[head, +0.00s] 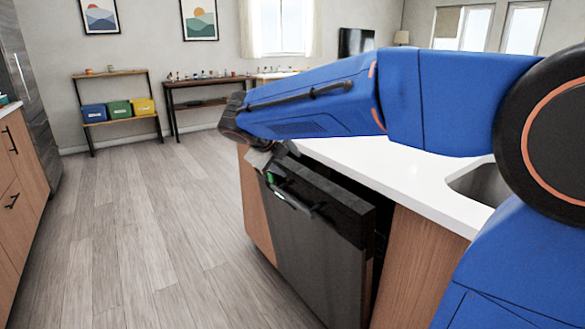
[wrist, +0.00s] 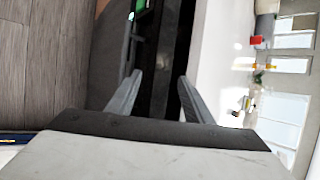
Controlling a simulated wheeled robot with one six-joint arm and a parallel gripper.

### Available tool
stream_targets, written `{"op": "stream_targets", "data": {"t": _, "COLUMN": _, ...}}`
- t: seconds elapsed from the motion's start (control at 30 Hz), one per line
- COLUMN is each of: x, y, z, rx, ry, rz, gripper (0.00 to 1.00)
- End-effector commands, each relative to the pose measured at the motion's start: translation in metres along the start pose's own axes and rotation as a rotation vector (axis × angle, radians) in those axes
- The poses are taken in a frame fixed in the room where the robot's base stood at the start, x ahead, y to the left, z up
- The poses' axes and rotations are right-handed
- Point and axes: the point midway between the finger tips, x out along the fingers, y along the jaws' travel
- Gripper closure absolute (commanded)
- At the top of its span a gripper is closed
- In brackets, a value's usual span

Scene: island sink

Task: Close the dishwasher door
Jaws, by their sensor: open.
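The dishwasher door (head: 318,255) is a dark grey steel panel in the island's front, below the white counter. It stands slightly ajar, its top edge tilted out from the counter with a dark gap behind it. A bar handle (head: 290,197) runs along its upper front. My gripper (head: 260,158) is at the far end of the door's top, partly hidden by my blue arm. In the wrist view my gripper (wrist: 158,80) is open and empty, its fingers around the dark top edge and gap between door (wrist: 103,55) and counter. Contact cannot be told.
The white island counter (head: 400,180) with a sink (head: 475,182) lies right of the door. Wood floor (head: 130,230) is clear to the left. Wooden drawers (head: 15,190) stand at the far left. A shelf with coloured bins (head: 118,110) is at the back.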

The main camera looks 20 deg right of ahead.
Motion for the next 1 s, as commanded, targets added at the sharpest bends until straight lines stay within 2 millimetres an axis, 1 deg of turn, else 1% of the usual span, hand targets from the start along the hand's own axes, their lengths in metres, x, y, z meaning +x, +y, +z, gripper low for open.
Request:
{"op": "stream_targets", "data": {"t": 0.03, "x": -0.007, "y": 0.000, "z": 0.001, "rx": -0.001, "ry": -0.003, "rz": 0.000, "gripper": 0.53}}
{"op": "stream_targets", "data": {"t": 0.2, "x": -0.018, "y": 0.000, "z": 0.000, "rx": -0.001, "ry": -0.001, "rz": 0.000, "gripper": 0.53}}
{"op": "stream_targets", "data": {"t": 0.5, "x": -0.020, "y": 0.000, "z": 0.000, "rx": -0.001, "ry": 0.001, "rz": 0.000, "gripper": 0.53}}
{"op": "stream_targets", "data": {"t": 0.53, "x": -0.020, "y": 0.000, "z": 0.000, "rx": -0.001, "ry": 0.001, "rz": 0.000, "gripper": 0.55}}
{"op": "stream_targets", "data": {"t": 0.57, "x": -0.020, "y": 0.000, "z": 0.000, "rx": 0.000, "ry": 0.001, "rz": 0.000, "gripper": 0.63}}
{"op": "stream_targets", "data": {"t": 0.6, "x": -0.020, "y": 0.001, "z": 0.000, "rx": 0.003, "ry": 0.002, "rz": -0.001, "gripper": 0.72}}
{"op": "stream_targets", "data": {"t": 0.67, "x": -0.019, "y": 0.003, "z": 0.000, "rx": 0.017, "ry": 0.008, "rz": -0.002, "gripper": 0.87}}
{"op": "stream_targets", "data": {"t": 0.7, "x": -0.018, "y": 0.006, "z": 0.001, "rx": 0.038, "ry": 0.016, "rz": -0.003, "gripper": 0.96}}
{"op": "stream_targets", "data": {"t": 0.73, "x": -0.017, "y": 0.009, "z": 0.001, "rx": 0.058, "ry": 0.022, "rz": -0.005, "gripper": 1.00}}
{"op": "stream_targets", "data": {"t": 0.87, "x": -0.013, "y": 0.030, "z": 0.003, "rx": 0.196, "ry": 0.069, "rz": -0.024, "gripper": 1.00}}
{"op": "stream_targets", "data": {"t": 1.0, "x": -0.009, "y": 0.056, "z": 0.004, "rx": 0.391, "ry": 0.124, "rz": -0.071, "gripper": 1.00}}
